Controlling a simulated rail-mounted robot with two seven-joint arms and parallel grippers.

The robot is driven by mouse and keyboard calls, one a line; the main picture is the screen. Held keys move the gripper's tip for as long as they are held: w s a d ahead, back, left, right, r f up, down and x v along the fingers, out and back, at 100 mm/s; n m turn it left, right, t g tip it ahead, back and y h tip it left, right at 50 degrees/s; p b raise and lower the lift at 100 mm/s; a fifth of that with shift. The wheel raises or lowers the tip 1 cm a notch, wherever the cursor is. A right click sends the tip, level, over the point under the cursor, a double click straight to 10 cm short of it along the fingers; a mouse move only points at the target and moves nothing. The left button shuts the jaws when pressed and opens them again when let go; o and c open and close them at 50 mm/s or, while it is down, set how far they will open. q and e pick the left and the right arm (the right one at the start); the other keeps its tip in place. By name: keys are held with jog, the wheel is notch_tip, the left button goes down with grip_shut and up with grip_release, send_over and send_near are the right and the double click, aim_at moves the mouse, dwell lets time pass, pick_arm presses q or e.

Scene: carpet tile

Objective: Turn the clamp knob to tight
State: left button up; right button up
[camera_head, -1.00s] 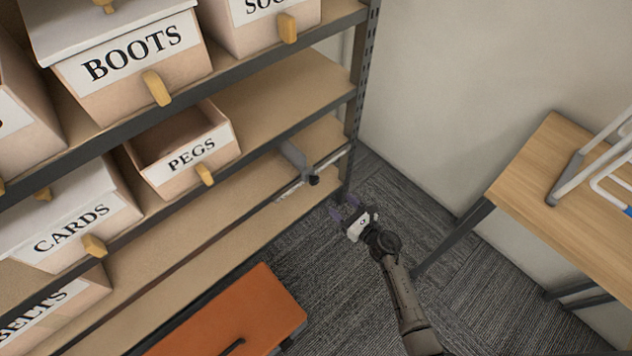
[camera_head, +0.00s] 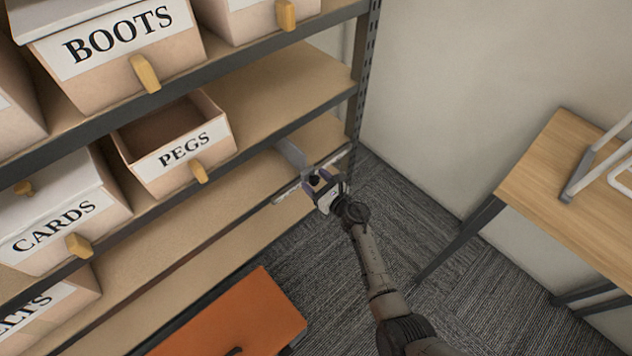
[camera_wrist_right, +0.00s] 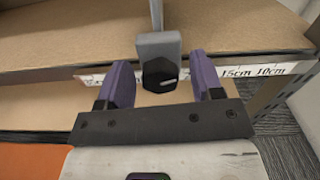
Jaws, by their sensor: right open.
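The clamp (camera_head: 291,153) is a grey bar and block at the shelf's front edge, toward the right end. Its black knob (camera_wrist_right: 159,75) has a small white mark on its face and shows in the right wrist view. In the head view the knob (camera_head: 314,180) is small and partly covered by the gripper. My right gripper (camera_head: 318,181) is open, with its two purple fingers on either side of the knob. In the right wrist view the fingers (camera_wrist_right: 162,82) stand apart from the knob, with a gap on each side. My left gripper is out of view.
A ruler strip (camera_wrist_right: 259,71) runs along the shelf edge. An open PEGS box (camera_head: 185,152) stands left of the clamp, with CARDS (camera_head: 55,226) and BOOTS (camera_head: 119,40) boxes nearby. An orange-topped unit (camera_head: 240,318) stands below. A wooden table (camera_head: 555,180) is at right.

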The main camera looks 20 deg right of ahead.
jog(key=c, duration=0.9)
